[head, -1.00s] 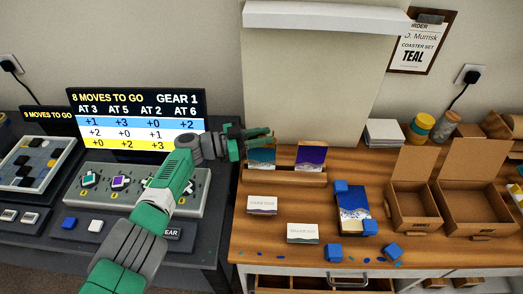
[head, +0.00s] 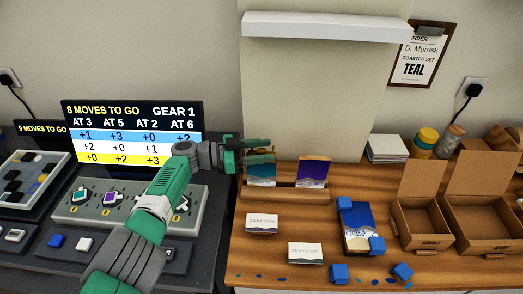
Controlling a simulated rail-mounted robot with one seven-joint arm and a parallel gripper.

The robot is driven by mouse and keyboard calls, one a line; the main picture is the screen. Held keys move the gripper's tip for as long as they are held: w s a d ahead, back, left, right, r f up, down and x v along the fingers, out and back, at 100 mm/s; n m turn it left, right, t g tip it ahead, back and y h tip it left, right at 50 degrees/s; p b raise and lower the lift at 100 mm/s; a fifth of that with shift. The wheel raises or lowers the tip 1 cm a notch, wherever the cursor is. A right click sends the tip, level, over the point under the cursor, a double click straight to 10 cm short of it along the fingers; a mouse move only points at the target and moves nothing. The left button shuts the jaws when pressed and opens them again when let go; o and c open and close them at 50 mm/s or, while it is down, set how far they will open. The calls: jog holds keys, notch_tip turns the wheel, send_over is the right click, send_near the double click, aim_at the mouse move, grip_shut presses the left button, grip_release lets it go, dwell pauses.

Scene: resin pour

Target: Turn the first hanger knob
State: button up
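The grey knob panel (head: 64,217) stands in front of the screen on the dark bench at left. A teal-marked knob (head: 79,198) is at its left end, and a purple-marked knob (head: 110,197) is beside it. My green and grey arm crosses in front of the panel's right part and hides knobs there. My gripper (head: 268,149) is to the right of the panel, above the coaster rack. Its two fingers point right with a gap between them, and it looks open and empty. It is well apart from the knobs.
The screen (head: 132,130) reads "8 MOVES TO GO, GEAR 1". A wooden rack (head: 285,195) with two coasters (head: 312,172) stands just below my gripper. Cards, blue blocks (head: 338,272) and open cardboard boxes (head: 425,215) occupy the wooden table. A white shelf (head: 325,25) juts out above.

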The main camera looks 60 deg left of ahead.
aim_at(260, 152)
jog(key=r+p, duration=0.3)
jog(key=s+r+p, duration=0.1)
jog(key=r+p, duration=0.1)
jog(key=shift+d, duration=0.3)
jog(key=s+d+p, duration=0.7)
jog(key=s+d, duration=0.2)
jog(key=d, duration=0.2)
jog(key=shift+s+d, duration=0.2)
jog(key=shift+s, duration=0.1)
